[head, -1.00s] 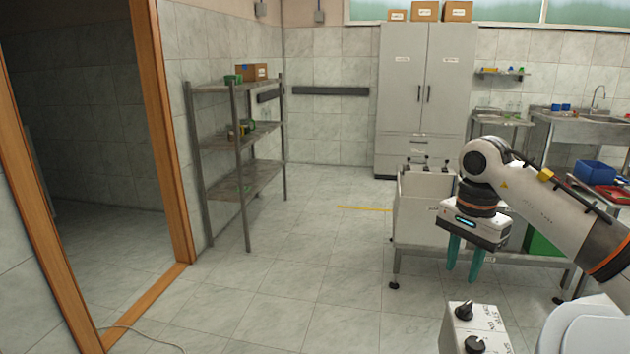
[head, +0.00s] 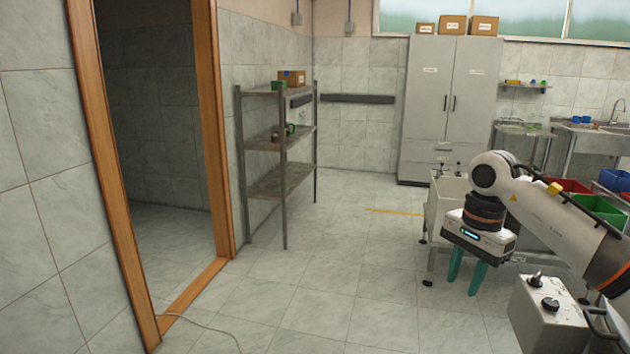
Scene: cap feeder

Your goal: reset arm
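My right gripper (head: 466,274) hangs from the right arm at the right of the head view, with its two teal fingers pointing down. The fingers are apart, with nothing visible between them. It shows in front of a pale box-like feeder (head: 447,197) on a metal frame; I cannot tell whether they touch. My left gripper and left arm are not in view.
A grey control box (head: 549,318) with black knobs stands at lower right. Red, green (head: 600,209) and blue bins are at the right edge. A metal shelf (head: 280,183) stands by the left wall beside a wooden doorway (head: 213,150). A cable (head: 205,328) lies on the floor. The middle floor is clear.

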